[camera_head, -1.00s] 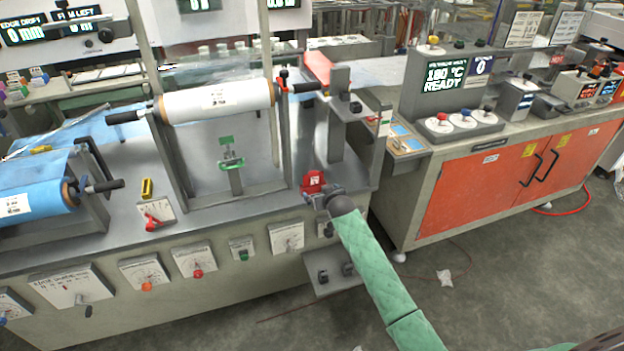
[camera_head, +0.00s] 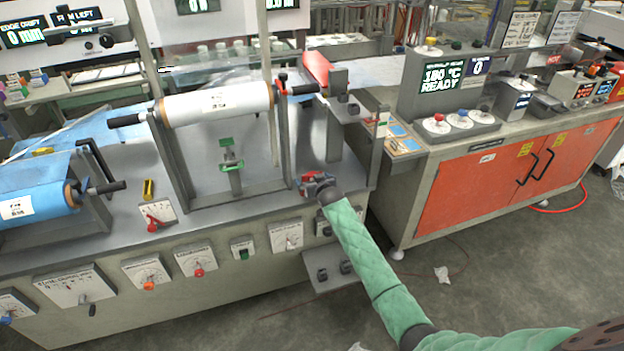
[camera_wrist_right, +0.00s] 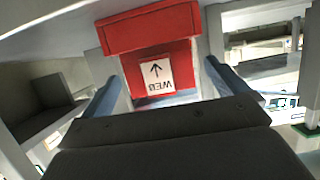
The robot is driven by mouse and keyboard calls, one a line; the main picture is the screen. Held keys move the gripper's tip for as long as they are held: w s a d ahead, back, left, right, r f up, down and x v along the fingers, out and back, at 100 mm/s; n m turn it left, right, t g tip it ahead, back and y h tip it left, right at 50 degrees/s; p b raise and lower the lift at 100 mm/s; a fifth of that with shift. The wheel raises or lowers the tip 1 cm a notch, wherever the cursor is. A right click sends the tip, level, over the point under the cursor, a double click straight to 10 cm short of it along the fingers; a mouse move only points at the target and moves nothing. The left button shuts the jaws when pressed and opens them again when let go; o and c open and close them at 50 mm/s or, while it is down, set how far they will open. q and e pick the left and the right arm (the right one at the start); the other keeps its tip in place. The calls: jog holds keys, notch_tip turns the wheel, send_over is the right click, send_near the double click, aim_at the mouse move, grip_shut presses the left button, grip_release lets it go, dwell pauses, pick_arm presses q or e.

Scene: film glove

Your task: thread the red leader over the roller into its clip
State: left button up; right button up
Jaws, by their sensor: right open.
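The red leader, a red block with a white label reading "WEB" and an arrow (camera_wrist_right: 157,73), fills the upper middle of the right wrist view. In the head view it is a small red shape (camera_head: 309,178) at the machine's front right, partly hidden by my right gripper (camera_head: 315,182). My right gripper is open, with one finger on each side of the block (camera_wrist_right: 165,95); I cannot tell whether they touch it. The white roller (camera_head: 220,101) lies level between two grey posts, back left of the gripper. I cannot tell which part is the clip. My left gripper is out of view.
A green fitting (camera_head: 231,165) stands on a small post below the roller. A blue film roll (camera_head: 35,190) is at the left. A long red bar (camera_head: 316,68) is behind, near a grey upright. Control plates with knobs line the front. An orange cabinet (camera_head: 480,185) stands right.

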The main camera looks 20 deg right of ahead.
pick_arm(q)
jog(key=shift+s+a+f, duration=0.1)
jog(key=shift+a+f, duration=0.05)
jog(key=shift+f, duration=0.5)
pick_arm(e)
jog(key=shift+x, duration=0.8)
jog(key=shift+f, duration=0.1)
jog(key=c, duration=1.1)
